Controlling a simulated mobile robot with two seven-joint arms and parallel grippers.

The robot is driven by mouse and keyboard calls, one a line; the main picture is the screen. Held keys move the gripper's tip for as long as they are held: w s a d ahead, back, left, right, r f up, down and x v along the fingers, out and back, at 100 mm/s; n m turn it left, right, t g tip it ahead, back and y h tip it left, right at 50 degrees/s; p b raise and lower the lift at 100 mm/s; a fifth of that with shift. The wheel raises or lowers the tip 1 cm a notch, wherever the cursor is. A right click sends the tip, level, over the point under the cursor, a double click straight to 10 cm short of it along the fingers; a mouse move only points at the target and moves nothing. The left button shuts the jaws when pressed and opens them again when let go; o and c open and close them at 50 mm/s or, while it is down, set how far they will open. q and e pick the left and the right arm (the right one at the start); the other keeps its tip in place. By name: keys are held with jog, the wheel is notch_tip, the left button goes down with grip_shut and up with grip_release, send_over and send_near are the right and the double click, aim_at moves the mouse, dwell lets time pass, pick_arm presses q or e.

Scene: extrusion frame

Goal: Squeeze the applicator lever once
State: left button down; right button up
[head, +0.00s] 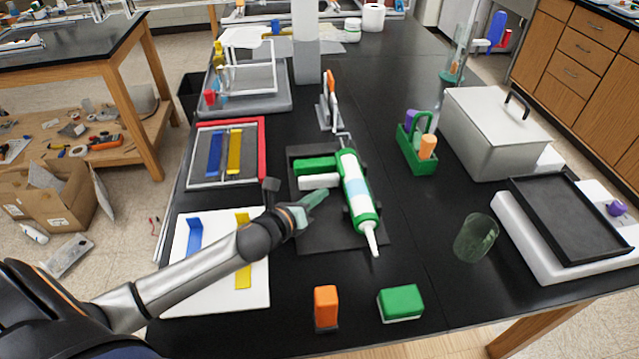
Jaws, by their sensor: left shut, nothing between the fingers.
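The applicator (358,193) lies on a dark grey mat (330,238), its white nozzle pointing toward the front edge. It has a green and white barrel with a pale blue label. A green bar (314,164) and a white bar (318,181) stick out to the left of the barrel, side by side with a small gap. I cannot tell for sure which is the lever. My left gripper (316,198) has pale green fingers, shut and empty. It is just in front of the white bar and left of the barrel; contact cannot be told. My right gripper is out of view.
An orange block (326,307) and a green block (400,302) stand near the front edge. A glass (476,238), a green caddy (416,150) and a metal box (494,135) are to the right. A white board (215,285) lies under my left arm.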

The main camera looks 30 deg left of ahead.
aim_at(317, 183)
pick_arm(q)
jog(key=shift+w+a, duration=0.1)
jog(key=shift+w, duration=0.05)
jog(key=shift+w+a, duration=0.15)
jog(key=shift+w, duration=0.05)
jog(key=shift+w+a+r, duration=0.1)
jog(key=shift+w+a, duration=0.8)
jog(key=shift+w, duration=0.15)
dwell(1.8)
jog(key=shift+s+d+p, duration=0.4)
jog(key=shift+s+d, duration=0.7)
jog(key=shift+s, duration=0.25)
jog(key=shift+s+d, duration=0.3)
jog(key=shift+s, duration=0.1)
jog(key=shift+s+d, duration=0.65)
jog(key=shift+s, duration=0.2)
jog(key=shift+s+d, duration=0.6)
jog(key=shift+s, duration=0.2)
